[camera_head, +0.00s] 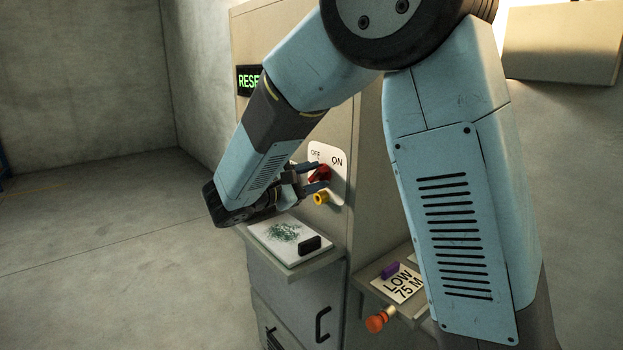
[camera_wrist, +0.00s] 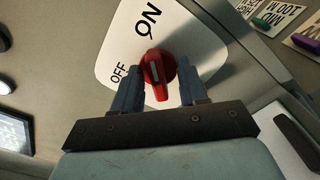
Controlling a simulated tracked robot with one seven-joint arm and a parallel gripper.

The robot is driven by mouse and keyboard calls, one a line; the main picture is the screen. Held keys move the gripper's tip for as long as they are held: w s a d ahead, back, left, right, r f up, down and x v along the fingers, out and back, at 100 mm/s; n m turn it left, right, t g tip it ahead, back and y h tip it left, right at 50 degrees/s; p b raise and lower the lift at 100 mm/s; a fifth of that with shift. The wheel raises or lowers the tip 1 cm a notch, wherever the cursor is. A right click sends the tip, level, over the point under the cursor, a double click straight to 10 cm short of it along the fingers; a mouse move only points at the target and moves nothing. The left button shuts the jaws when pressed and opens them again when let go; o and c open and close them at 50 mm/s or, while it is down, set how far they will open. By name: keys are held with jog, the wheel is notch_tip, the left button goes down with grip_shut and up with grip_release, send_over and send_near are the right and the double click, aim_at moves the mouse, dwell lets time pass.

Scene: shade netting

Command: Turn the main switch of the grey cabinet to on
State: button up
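The main switch is a red rotary knob (camera_head: 319,173) on a white plate (camera_head: 338,181) marked OFF and ON, on the face of the cabinet (camera_head: 365,130). In the wrist view the red knob (camera_wrist: 158,72) has a white line on its grip, and the plate (camera_wrist: 190,35) shows ON above it and OFF to its left. I cannot tell which mark the line points to. My gripper (camera_wrist: 162,88) is open, with one finger on each side of the knob. Contact cannot be made out. In the head view the gripper (camera_head: 307,181) is at the plate, partly covering the knob.
A yellow part (camera_head: 321,198) sits just below the knob. Below my gripper, a shelf holds a white sheet (camera_head: 285,236) and a black block (camera_head: 310,245). Lower right are a LOW 75 M card (camera_head: 402,285), a purple block (camera_head: 390,270) and an orange knob (camera_head: 378,321). Floor at left is clear.

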jog(key=v, duration=1.3)
jog(key=shift+s+a, duration=0.2)
jog(key=shift+a, duration=0.15)
jog(key=s+d+m+g+y, duration=0.2)
jog(key=d+m+g, duration=0.15)
jog(key=d, duration=0.65)
jog(key=s+d+m+g+y, duration=0.15)
jog(key=d+g, duration=0.25)
jog(key=d, duration=0.5)
jog(key=s+d+m+t+y, duration=0.3)
jog(key=s+d+m+y, duration=0.7)
jog(key=s, duration=0.4)
jog(key=shift+d+r+m+y, duration=0.2)
jog(key=shift+d+m+y, duration=0.1)
jog(key=shift+y, duration=0.45)
